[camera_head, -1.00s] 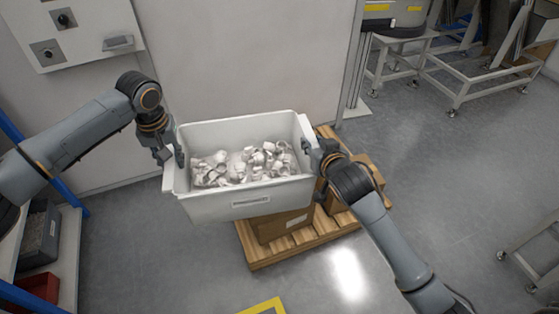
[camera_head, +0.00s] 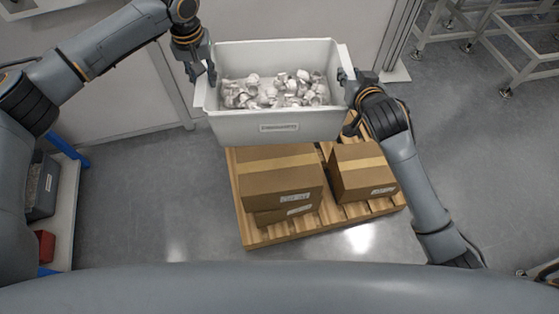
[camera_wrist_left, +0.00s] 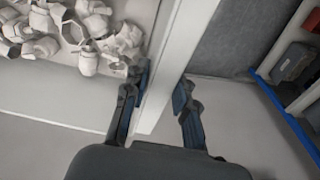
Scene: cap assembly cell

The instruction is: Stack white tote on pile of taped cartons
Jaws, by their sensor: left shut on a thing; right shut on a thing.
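The white tote (camera_head: 240,128), full of white caps (camera_head: 275,90), is held level between my two grippers, in front of the wall. My left gripper (camera_head: 205,74) is shut on its left rim; in the left wrist view the fingers (camera_wrist_left: 161,88) straddle the tote's rim (camera_wrist_left: 172,62). My right gripper (camera_head: 350,80) is shut on its right rim. Below and nearer in the picture, a pile of taped cartons (camera_head: 280,185), one on another, stands on the left of the wooden pallet (camera_head: 262,236). The tote hides the pallet's far part.
A single taped carton (camera_head: 362,172) sits at the pallet's right. A shelf rack with a grey bin (camera_head: 42,190) and a red bin (camera_head: 44,246) stands at the left. Metal frames (camera_head: 510,50) stand at the back right.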

